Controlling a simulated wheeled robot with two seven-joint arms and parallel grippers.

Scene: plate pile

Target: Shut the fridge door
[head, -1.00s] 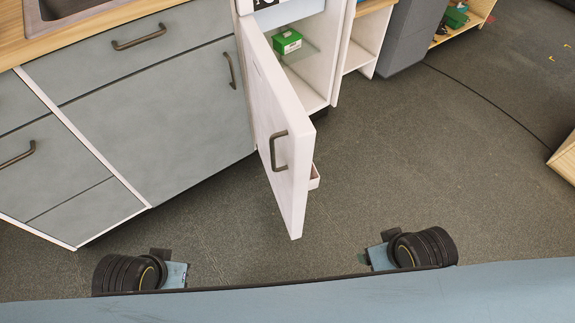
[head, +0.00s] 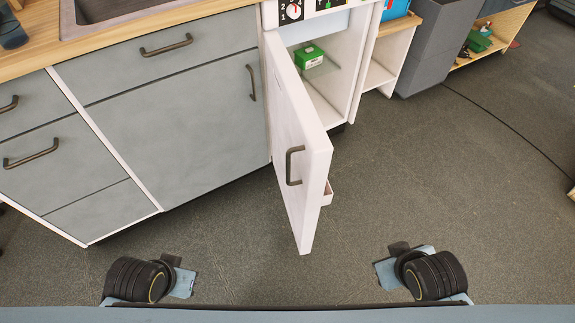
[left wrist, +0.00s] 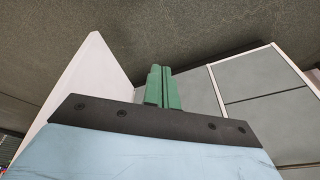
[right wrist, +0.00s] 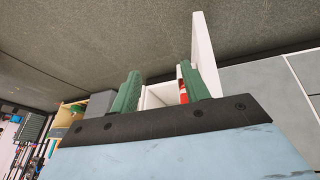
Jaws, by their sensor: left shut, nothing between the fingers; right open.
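The white fridge door (head: 300,150) stands wide open in the head view, swung out toward me, with a dark handle (head: 291,166) on its outer face. The fridge (head: 348,62) is open behind it, with a green box (head: 309,57) on a shelf inside. In the left wrist view, my left gripper (left wrist: 162,72) is shut and empty, with the white door panel (left wrist: 82,75) to its left. In the right wrist view, my right gripper (right wrist: 158,80) is open and empty, with the door (right wrist: 203,45) beyond its right finger. Neither gripper shows in the head view.
Grey cabinets (head: 180,110) with a wooden counter and sink stand left of the fridge. An open shelf (head: 385,65) and a grey bin (head: 435,55) stand to its right. The floor (head: 400,170) right of the door is clear.

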